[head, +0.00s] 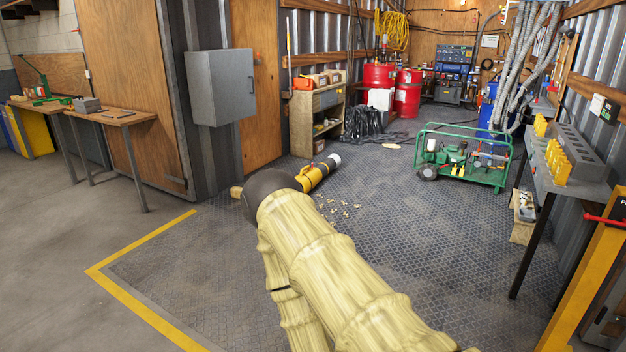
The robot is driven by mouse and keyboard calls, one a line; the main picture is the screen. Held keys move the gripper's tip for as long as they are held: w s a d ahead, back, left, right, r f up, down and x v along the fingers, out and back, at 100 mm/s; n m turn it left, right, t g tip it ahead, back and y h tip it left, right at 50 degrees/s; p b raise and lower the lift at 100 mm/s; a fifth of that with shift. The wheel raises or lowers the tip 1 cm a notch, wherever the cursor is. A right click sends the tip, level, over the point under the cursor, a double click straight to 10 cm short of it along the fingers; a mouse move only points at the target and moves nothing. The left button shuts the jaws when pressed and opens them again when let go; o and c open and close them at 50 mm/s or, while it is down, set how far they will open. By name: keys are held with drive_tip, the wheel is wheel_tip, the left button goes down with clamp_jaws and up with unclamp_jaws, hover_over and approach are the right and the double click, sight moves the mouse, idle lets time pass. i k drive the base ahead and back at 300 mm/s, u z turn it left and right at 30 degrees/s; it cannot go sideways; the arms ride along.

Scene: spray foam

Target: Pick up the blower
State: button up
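A yellow and black tool with a pale round end, likely the blower (318,172), shows beyond the far end of my arm. Its lower left end is hidden by the dark rounded joint of my arm. I cannot tell whether it lies on the floor or touches my arm. My arm has pale, wood-like links and reaches from the bottom right to the middle of the head view. My gripper cannot be made out; it is hidden behind the arm's end.
Small pale scraps (335,207) lie on the patterned floor. A green-framed machine (462,157) stands at right, near a grey workbench (570,185). A wooden shelf (317,122) and red drums (407,93) stand behind. Floor at left is clear, with a yellow line (140,309).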

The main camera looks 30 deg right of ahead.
sight(315, 172)
drive_tip(key=z, duration=0.25)
drive_tip(key=i, duration=0.7)
drive_tip(key=z, duration=0.95)
drive_tip(key=i, duration=1.75)
drive_tip(key=z, duration=0.75)
drive_tip(key=i, duration=4.85)
drive_tip(key=u, duration=0.8)
drive_tip(key=i, duration=1.4)
drive_tip(key=u, duration=1.65)
drive_tip(key=i, duration=1.05)
drive_tip(key=u, duration=0.5)
drive_tip(key=k, duration=0.1)
drive_tip(key=z, duration=0.1)
